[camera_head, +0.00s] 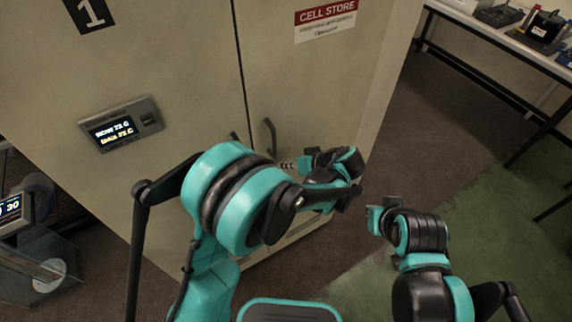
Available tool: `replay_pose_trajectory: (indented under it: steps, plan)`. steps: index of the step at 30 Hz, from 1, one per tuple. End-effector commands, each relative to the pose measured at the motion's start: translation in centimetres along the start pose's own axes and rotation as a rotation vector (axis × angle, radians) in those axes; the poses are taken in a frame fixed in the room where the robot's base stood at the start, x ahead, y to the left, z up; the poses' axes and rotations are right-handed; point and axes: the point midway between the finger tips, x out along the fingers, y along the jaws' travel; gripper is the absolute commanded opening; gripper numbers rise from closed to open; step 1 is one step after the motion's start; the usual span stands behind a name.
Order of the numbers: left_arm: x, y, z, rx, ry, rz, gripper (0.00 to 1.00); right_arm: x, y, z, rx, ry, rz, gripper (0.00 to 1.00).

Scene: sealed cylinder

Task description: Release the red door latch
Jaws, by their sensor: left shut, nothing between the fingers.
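The beige cabinet (180,60) carries a red and white "CELL STORE" sign on its right door. Two dark door handles (270,135) flank the seam between the doors. I cannot make out a red latch; my left arm covers part of the lower doors. My left gripper (285,165) is shut and empty, close to the doors just below the right handle. I cannot tell if it touches anything. My right arm's end (380,217) is to the right, apart from the cabinet. Its fingers cannot be made out.
A display panel (122,125) is set in the left door. A clear box (40,265) and a small display (12,207) stand at lower left. A bench (500,40) with equipment is at upper right. The floor between the cabinet and bench is clear.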

Motion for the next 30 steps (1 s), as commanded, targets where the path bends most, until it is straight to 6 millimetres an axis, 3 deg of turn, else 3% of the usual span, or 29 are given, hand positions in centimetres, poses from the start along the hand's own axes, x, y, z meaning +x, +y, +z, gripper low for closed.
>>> replay_pose_trajectory:
  steps: [30]
  plan:
    - [0.2, -2.0, -0.1, -0.002, 0.001, -0.010, 0.00, -0.2, 0.0, -0.1, 0.000, 0.000, 0.000, 0.00]
